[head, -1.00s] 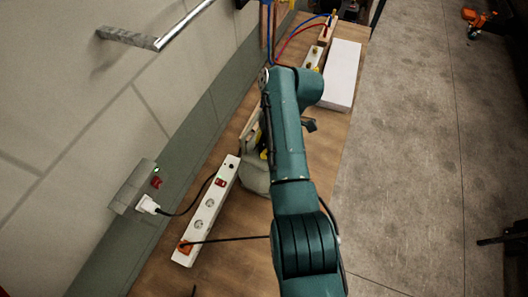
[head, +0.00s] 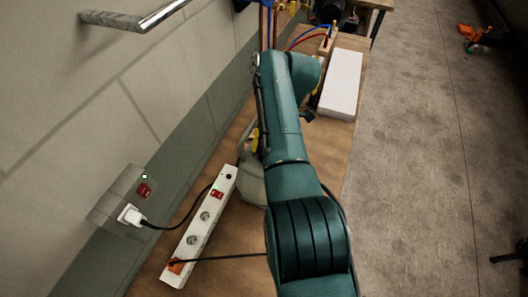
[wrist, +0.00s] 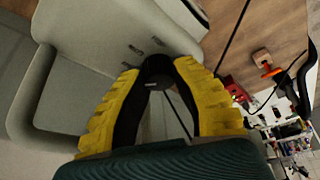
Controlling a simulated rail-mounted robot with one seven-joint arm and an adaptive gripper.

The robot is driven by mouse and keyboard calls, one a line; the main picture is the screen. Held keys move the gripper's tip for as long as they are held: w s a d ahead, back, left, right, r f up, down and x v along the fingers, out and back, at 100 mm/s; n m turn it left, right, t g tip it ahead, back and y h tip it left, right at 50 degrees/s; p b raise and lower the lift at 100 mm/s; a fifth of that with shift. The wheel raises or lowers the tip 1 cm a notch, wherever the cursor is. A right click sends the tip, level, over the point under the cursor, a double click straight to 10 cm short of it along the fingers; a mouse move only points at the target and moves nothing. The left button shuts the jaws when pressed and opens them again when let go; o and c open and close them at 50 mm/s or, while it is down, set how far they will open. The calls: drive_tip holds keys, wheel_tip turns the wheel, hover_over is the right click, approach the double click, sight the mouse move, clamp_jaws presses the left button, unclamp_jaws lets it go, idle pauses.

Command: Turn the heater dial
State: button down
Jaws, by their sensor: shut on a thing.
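In the head view the heater (head: 251,185) stands on the wooden bench, mostly hidden behind my arm. The dial is hidden there, and only a bit of yellow finger shows.
A white power strip (head: 202,222) with a red switch and an orange plug (head: 175,266) lies left of the heater. A cord runs from it to the wall socket (head: 125,205). A white box (head: 341,84) lies at the back right. Open floor is to the right.

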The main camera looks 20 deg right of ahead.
drive_tip(key=shift+f, duration=0.15)
drive_tip(key=c, duration=0.9)
unclamp_jaws()
drive_tip(key=shift+s+a, duration=0.1)
drive_tip(key=shift+o, duration=0.5)
drive_tip(key=shift+r, duration=0.2)
